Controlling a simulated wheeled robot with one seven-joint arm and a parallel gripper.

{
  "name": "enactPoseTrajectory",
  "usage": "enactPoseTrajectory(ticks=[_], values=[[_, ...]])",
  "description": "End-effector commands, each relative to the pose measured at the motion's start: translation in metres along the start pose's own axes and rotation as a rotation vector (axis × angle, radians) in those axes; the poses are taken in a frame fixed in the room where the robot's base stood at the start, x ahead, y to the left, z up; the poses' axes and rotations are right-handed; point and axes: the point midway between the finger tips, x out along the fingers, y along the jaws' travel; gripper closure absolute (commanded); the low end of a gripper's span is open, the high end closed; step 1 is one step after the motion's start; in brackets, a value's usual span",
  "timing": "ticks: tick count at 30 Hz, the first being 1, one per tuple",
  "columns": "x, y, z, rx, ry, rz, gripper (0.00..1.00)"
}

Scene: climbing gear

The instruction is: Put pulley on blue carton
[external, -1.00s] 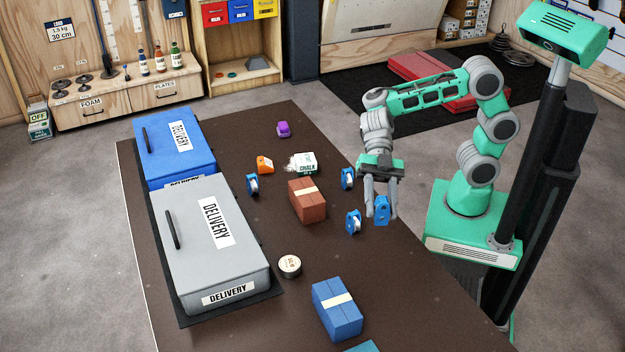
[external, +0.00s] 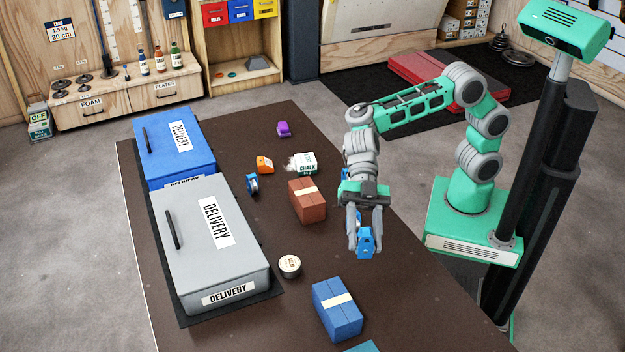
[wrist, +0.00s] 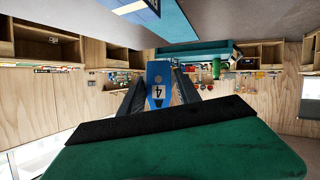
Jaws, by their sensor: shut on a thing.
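My gripper (external: 366,238) is shut on a blue pulley (external: 365,244) and holds it above the right part of the dark table. The pulley also shows between the fingers in the wrist view (wrist: 158,82), with a "4" on its face. The blue carton (external: 336,309), with a pale strip across its top, stands near the table's front, below and left of my gripper in the external view. Another blue pulley (external: 252,185) stands beside the boxes. My gripper and wrist mostly hide the other pulleys on the right side.
A brown carton (external: 307,201) stands left of my gripper. A round tin (external: 289,266) lies left of the blue carton. Grey (external: 210,245) and blue (external: 173,150) delivery boxes line the left side. A chalk pack (external: 304,163), orange item (external: 265,165) and purple item (external: 284,129) sit farther back.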

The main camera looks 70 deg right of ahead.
Motion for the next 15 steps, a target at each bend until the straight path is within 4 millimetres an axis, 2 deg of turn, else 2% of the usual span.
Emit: enactPoseTrajectory(ticks=[3, 6, 15], values=[[0.028, 0.021, 0.014, 0.003, 0.0, -0.004, 1.0], [0.049, 0.031, 0.034, 0.002, -0.001, -0.003, 1.0], [0.077, 0.043, 0.064, 0.001, 0.0, -0.002, 1.0]])
